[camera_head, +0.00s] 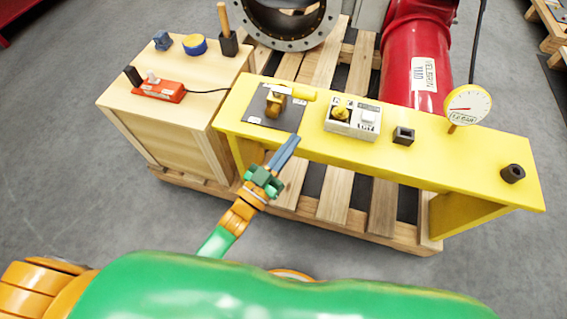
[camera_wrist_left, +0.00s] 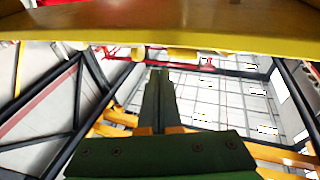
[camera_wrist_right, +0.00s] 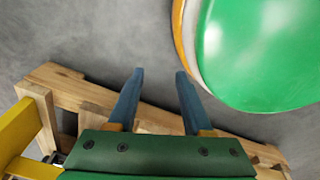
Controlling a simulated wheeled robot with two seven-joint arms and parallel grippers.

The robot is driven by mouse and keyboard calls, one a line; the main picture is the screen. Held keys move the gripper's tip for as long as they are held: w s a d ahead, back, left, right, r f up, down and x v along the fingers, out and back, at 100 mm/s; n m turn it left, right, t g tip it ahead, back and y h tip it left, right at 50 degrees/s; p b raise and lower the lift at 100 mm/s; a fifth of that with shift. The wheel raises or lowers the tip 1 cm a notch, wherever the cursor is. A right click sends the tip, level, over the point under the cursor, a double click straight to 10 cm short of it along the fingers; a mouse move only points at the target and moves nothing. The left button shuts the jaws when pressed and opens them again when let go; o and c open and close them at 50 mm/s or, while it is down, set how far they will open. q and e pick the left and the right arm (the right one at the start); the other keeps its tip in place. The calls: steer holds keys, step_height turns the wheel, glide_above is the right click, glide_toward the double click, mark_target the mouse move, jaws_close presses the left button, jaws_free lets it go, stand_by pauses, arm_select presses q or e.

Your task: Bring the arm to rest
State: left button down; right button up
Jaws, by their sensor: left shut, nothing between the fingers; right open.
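My left gripper (camera_head: 291,143) shows in the head view in front of the yellow bench (camera_head: 300,137), near its front edge and below the valve. Its blue fingers are shut with nothing between them. The left wrist view shows the same closed fingers (camera_wrist_left: 159,75) pointing away, with a yellow-edged surface across the top. The small brass valve with a yellow handle (camera_head: 290,92) stands on a dark plate on the bench. My right gripper (camera_wrist_right: 160,72) shows only in the right wrist view, with its fingers apart and empty, above the floor and a wooden pallet.
A wooden cabinet (camera_head: 180,120) with a red switch box (camera_head: 158,90) stands left of the bench. The bench also carries a switch panel (camera_head: 353,118), dark square sockets and a gauge (camera_head: 467,104). A red pipe (camera_head: 417,55) stands behind. Grey floor is clear at left.

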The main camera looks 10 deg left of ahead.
arm_select(q)
steer(key=s+a+f+n+g+y, duration=0.1)
steer(key=s+a+f+g+y, duration=0.2)
steer(key=f, duration=0.5)
steer(key=s+a+f+g+y, duration=0.1)
steer(key=s+a+f+g, duration=0.1)
steer(key=s+f, duration=0.35)
steer(key=s+a+f+n+g+y, duration=0.1)
steer(key=s+a+f+g+y, duration=0.15)
steer(key=f, duration=0.75)
steer(key=s+a+f+g+y, duration=0.1)
steer(key=s+a+f+g, duration=0.25)
steer(key=s, duration=0.35)
steer(key=s+a+f+n+g+y, duration=0.1)
steer(key=s+a+f+g, duration=0.2)
steer(key=s+f, duration=0.35)
steer(key=s+a+f+g+y, duration=0.1)
steer(key=s+a+f+g, duration=0.15)
steer(key=s, duration=0.55)
step_height(320, 180, up, 22)
steer(key=d+p, duration=0.1)
steer(key=p, duration=2.1)
steer(key=shift+s+g, duration=0.25)
steer(key=shift+g, duration=0.1)
arm_select(e)
step_height(320, 180, up, 22)
steer(key=s+a, duration=0.1)
steer(key=s, duration=0.1)
steer(key=shift+a+g, duration=0.3)
steer(key=shift+a, duration=0.05)
